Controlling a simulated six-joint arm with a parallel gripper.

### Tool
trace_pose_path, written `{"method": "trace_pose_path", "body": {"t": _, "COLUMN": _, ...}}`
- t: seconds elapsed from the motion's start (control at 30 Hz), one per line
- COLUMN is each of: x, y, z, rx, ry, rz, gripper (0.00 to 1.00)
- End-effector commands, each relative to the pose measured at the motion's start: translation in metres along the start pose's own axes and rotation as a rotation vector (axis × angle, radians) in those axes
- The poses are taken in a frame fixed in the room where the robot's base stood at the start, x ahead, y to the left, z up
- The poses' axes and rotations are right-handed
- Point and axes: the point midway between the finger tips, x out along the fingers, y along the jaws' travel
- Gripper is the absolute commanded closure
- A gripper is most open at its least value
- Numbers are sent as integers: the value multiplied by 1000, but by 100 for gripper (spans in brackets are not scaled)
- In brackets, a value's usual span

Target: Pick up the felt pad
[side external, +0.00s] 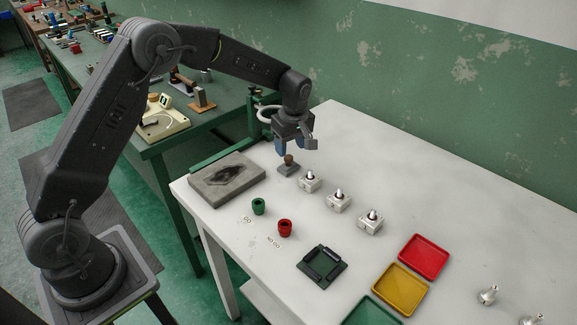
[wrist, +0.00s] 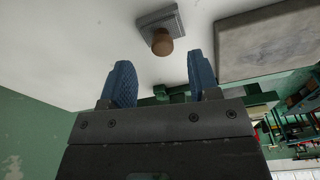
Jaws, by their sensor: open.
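The felt pad (side external: 287,170) looks like a small grey square block with a brown knob (side external: 289,159) standing on top. It lies on the white table near the back left. In the wrist view the pad (wrist: 174,17) is at the top centre, with its knob (wrist: 162,43) pointing toward the gap between my fingers. My gripper (side external: 294,148) is just above the knob, pointing down. Its blue fingers are apart and empty, as the wrist view of the gripper (wrist: 160,70) also shows.
A grey slab with a dark patch (side external: 205,194) lies left of the pad. A row of white blocks with pins (side external: 339,202) starts close on its right. Green (side external: 259,206) and red (side external: 285,228) cups, a dark fixture (side external: 321,267) and coloured trays (side external: 424,257) stand nearer the front.

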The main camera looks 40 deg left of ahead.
Motion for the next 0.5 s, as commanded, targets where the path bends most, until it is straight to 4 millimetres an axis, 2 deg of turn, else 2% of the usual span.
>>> {"method": "trace_pose_path", "body": {"t": 0.3, "x": 44, "y": -3, "z": -2, "rx": -1, "ry": -1, "rz": -3, "gripper": 44}}
{"method": "trace_pose_path", "body": {"t": 0.5, "x": 49, "y": -3, "z": -2, "rx": -1, "ry": 0, "rz": 1, "gripper": 44}}
